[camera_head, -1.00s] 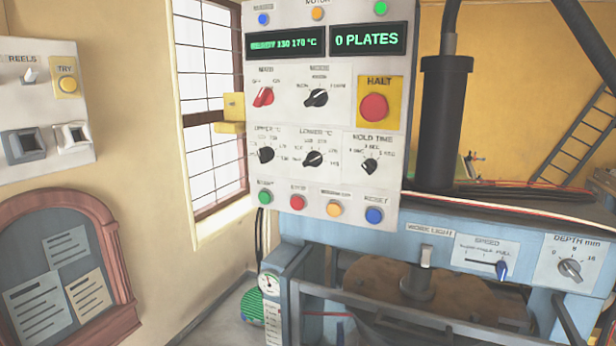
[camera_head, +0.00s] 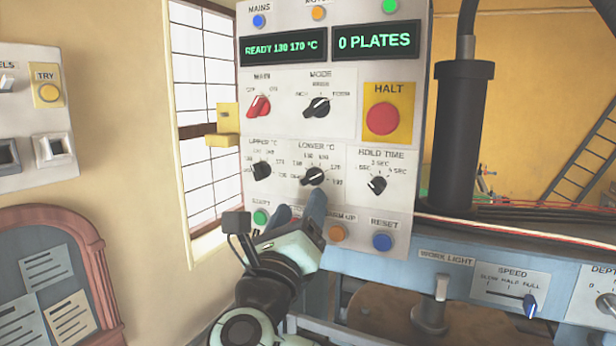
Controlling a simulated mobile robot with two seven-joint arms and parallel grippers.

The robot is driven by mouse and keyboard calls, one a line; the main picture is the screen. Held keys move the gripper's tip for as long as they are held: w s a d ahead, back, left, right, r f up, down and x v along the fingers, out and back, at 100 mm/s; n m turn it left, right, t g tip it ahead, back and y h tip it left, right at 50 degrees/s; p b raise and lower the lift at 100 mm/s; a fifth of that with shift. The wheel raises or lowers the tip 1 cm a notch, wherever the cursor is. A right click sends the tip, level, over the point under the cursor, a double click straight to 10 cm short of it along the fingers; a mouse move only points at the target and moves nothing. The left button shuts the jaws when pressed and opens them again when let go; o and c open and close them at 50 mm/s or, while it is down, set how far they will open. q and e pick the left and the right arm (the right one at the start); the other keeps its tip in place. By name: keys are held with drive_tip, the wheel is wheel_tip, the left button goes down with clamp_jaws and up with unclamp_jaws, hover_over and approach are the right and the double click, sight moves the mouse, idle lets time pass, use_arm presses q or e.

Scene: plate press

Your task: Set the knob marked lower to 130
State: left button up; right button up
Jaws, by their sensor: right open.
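The knob marked LOWER °C (camera_head: 314,175) is a black dial in the middle of the white control panel (camera_head: 345,120). Small numbers ring it, and I cannot read its exact setting. The display (camera_head: 284,46) above reads READY 130 170 °C. My right gripper (camera_head: 301,204) reaches up from below, open, with two blue-grey fingers pointing toward the panel. Its fingertips are just below the LOWER knob; I cannot tell how far they are from the panel. The gripper hides the red button in the bottom row. My left gripper is not in view.
The UPPER knob (camera_head: 261,171) and HOLD TIME knob (camera_head: 377,185) flank the LOWER knob. A red HALT button (camera_head: 382,118) is above right. A green button (camera_head: 260,217), an orange button (camera_head: 337,233) and a blue RESET button (camera_head: 382,242) lie close to the gripper.

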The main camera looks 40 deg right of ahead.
sight(309, 182)
drive_tip(key=p+x, duration=0.2)
drive_tip(key=x, duration=0.4)
drive_tip(key=shift+w+d+r, duration=0.1)
drive_tip(key=shift+w+d, duration=0.1)
drive_tip(key=shift+w, duration=0.15)
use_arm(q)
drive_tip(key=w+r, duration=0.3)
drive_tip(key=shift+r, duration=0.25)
use_arm(e)
drive_tip(key=shift+s, duration=0.1)
drive_tip(key=c, duration=1)
drive_tip(key=shift+c, duration=0.2)
